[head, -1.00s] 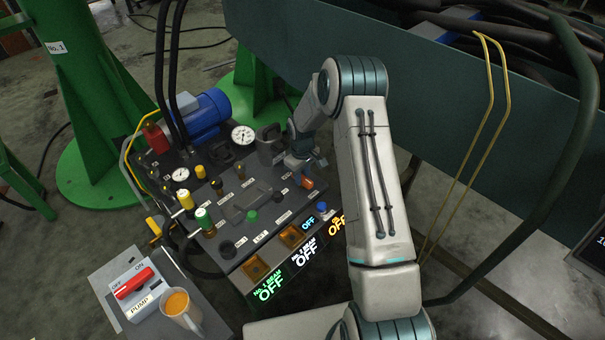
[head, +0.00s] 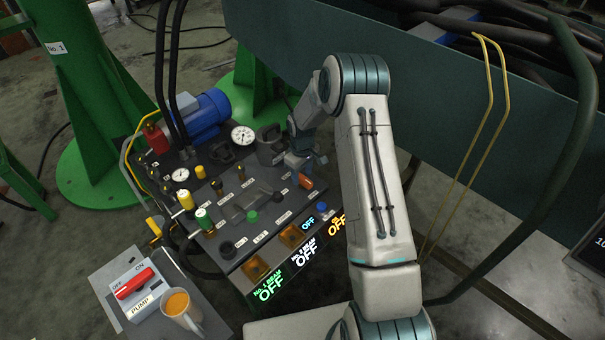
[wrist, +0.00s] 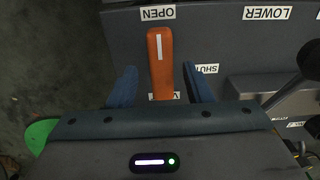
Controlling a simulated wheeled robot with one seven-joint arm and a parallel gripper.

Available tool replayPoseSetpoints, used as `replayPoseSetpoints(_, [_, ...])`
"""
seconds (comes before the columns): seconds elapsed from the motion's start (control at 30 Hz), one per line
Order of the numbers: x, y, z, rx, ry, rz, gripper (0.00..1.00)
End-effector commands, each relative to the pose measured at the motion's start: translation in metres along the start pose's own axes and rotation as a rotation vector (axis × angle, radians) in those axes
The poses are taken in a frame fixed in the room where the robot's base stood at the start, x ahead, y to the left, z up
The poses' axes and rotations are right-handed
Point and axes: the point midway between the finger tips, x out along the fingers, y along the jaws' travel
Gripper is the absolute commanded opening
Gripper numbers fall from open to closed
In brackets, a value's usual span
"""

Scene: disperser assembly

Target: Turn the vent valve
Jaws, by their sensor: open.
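The vent valve's orange handle (head: 306,181) is at the right side of the dark control panel. In the wrist view the handle (wrist: 160,55) stands upright in the picture, with a white stripe towards the OPEN label and a partly hidden label at its lower end. My gripper (wrist: 160,82) is open, with one blue finger on each side of the handle's lower part and visible gaps between. Whether the fingers reach down to the handle's height is unclear.
The panel (head: 225,245) carries gauges, knobs and levers left of the handle. A black ball knob (wrist: 311,60) is to the right in the wrist view. A pump switch box (head: 135,288) and an orange-filled cup (head: 180,308) are at front left. A green-grey wall (head: 440,110) rises behind.

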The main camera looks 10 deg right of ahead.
Motion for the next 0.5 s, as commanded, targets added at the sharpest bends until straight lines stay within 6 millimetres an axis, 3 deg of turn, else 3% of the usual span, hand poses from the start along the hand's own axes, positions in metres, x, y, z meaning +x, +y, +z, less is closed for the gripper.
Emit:
replayPoseSetpoints(0.3, [-0.074,0.001,-0.001,0.0,0.003,0.003,0.45])
replayPoseSetpoints(0.5, [-0.111,0.002,-0.001,0.001,0.003,0.003,0.45])
